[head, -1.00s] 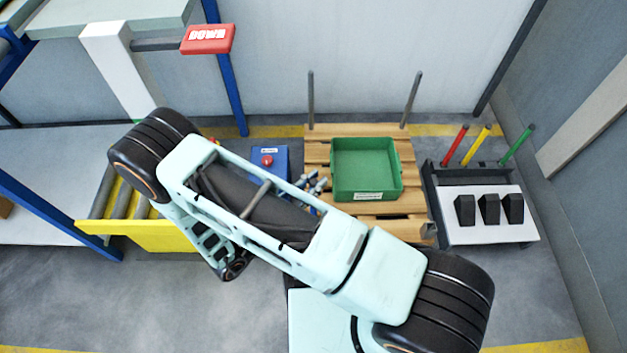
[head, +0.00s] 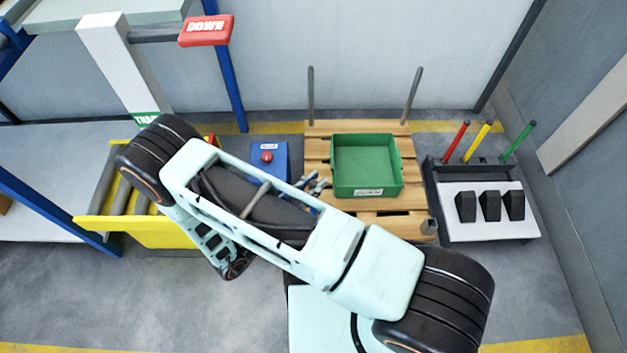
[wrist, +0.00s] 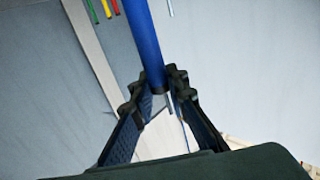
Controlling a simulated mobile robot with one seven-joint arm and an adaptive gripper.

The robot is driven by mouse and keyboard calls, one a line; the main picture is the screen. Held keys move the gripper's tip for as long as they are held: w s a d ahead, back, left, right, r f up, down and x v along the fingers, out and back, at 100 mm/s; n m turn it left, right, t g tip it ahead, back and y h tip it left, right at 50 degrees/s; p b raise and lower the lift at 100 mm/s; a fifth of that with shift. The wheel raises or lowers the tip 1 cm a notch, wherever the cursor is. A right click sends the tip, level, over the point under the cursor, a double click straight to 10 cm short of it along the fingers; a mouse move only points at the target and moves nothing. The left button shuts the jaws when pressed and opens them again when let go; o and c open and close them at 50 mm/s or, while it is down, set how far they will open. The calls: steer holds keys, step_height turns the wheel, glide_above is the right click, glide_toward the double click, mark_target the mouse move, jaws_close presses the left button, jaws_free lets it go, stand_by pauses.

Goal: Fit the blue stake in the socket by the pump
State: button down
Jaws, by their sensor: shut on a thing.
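In the wrist view, my gripper (wrist: 157,88) is shut on the blue stake (wrist: 147,40). The stake runs from between the fingertips toward the top of the picture. In the head view my arm crosses the middle, and I cannot make out the gripper or the held stake there. A blue box with a red button (head: 268,158), possibly the pump, stands left of the wooden pallet (head: 315,150). Metal fittings (head: 318,184) show beside it, partly behind my arm. The pallet's front-left corner, on the box's side, is hidden. A grey socket (head: 430,227) shows at the pallet's front-right corner.
A green tray (head: 368,165) sits on the pallet, with two grey stakes (head: 310,95) upright at the back corners. A yellow roller unit (head: 140,235) and white post (head: 118,60) stand left.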

steer(key=shift+f, duration=2)
steer(key=c, duration=1.8)
jaws_free()
steer(key=shift+s+a, duration=0.1)
steer(key=v, duration=1.1)
steer(key=shift+s+a, duration=0.25)
steer(key=shift+w, duration=0.1)
